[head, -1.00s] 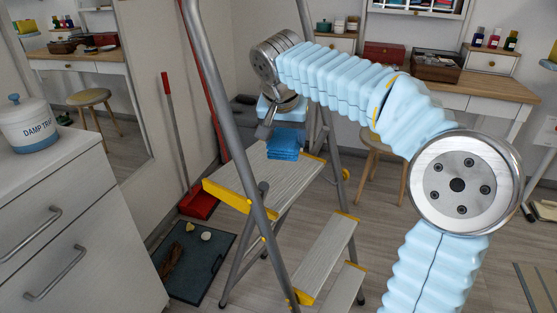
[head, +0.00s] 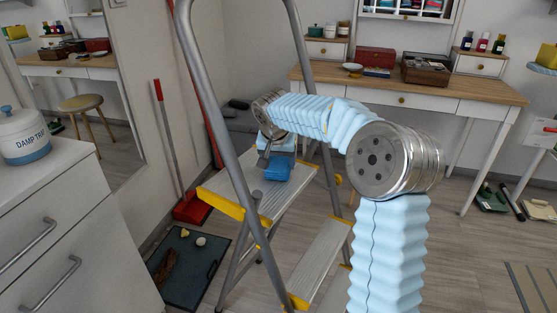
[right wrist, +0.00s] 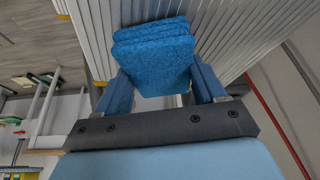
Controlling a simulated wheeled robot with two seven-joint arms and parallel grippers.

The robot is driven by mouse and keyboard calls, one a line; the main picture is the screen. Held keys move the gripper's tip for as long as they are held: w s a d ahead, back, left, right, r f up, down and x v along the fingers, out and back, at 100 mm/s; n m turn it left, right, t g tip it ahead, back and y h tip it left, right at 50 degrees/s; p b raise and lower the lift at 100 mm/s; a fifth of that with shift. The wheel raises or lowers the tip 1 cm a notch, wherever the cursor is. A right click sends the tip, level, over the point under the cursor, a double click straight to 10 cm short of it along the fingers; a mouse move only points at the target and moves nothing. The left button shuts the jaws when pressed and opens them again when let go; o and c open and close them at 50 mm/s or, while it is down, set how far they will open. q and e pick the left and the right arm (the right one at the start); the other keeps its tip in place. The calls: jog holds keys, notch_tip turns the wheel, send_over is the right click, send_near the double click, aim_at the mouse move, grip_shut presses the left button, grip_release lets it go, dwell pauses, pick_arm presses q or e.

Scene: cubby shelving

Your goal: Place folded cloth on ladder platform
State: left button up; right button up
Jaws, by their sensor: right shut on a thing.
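The blue folded cloth (head: 279,171) is at the far part of the ladder platform (head: 232,189), below my right gripper (head: 270,160). In the right wrist view, my gripper is shut on the cloth (right wrist: 152,58), with a finger at each side and the layered folds at its far end. The ridged platform (right wrist: 228,42) lies behind the cloth in that view. I cannot tell whether the cloth touches the platform. My left gripper is not in view.
The ladder's grey frame (head: 225,110) rises around the platform, with lower steps (head: 322,262) at the right. A white cabinet (head: 60,240) stands at the left. A dark tray (head: 200,268) lies on the floor. A wooden-topped desk (head: 480,90) is behind.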

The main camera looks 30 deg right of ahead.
jog(key=shift+f, duration=0.1)
jog(key=o, duration=1.3)
jog(key=shift+o, duration=0.2)
jog(key=shift+r, duration=0.25)
jog(key=v, duration=1.1)
jog(key=shift+r, duration=0.4)
jog(key=shift+s, duration=0.1)
